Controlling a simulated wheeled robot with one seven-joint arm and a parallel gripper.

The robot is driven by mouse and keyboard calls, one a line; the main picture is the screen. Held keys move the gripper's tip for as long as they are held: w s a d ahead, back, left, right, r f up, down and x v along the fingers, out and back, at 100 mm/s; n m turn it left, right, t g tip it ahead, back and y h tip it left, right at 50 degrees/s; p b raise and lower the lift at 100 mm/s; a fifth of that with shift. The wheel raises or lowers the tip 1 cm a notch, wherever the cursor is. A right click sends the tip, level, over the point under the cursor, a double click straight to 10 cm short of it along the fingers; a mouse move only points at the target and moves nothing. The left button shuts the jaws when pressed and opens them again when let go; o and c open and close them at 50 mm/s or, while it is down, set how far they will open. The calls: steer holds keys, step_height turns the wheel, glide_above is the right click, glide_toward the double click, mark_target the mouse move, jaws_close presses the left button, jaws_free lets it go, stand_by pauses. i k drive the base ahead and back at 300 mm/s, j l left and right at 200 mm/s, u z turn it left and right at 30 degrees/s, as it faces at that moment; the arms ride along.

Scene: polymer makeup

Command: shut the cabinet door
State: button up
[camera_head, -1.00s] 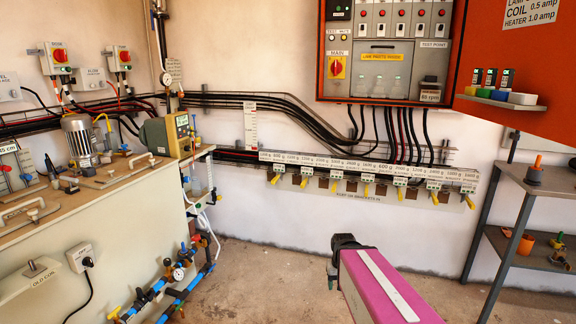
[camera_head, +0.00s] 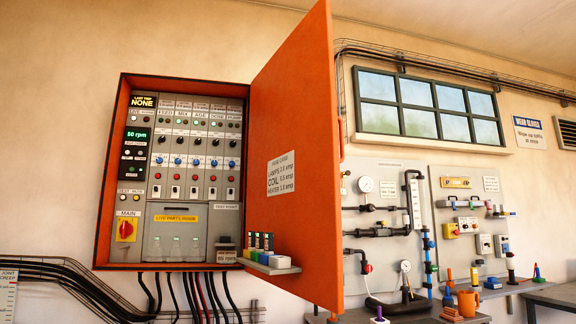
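The orange cabinet (camera_head: 112,170) is fixed to the wall at left. Its inside shows knobs, lights and a red switch on a yellow plate. Its orange door (camera_head: 300,120) stands wide open, hinged on the cabinet's right side and swung out toward me. The door's inner face carries a white label and a small shelf (camera_head: 268,268) with coloured blocks near the bottom. A handle shows at the door's outer right edge (camera_head: 341,140). My gripper is not in view now.
Black and red cables run down from the cabinet. Right of the door are pipe and gauge panels (camera_head: 385,180), a window (camera_head: 428,105) and a bench (camera_head: 420,312) with several small items. The wall left of the cabinet is mostly clear.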

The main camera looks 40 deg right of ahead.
mark_target(293, 192)
steer(key=l+u, duration=0.2)
steer(key=l, duration=0.7)
steer(key=l+u, duration=0.25)
steer(key=l, duration=0.65)
steer(key=k+l+u, duration=0.2)
steer(key=l, duration=0.65)
steer(key=i, duration=0.1)
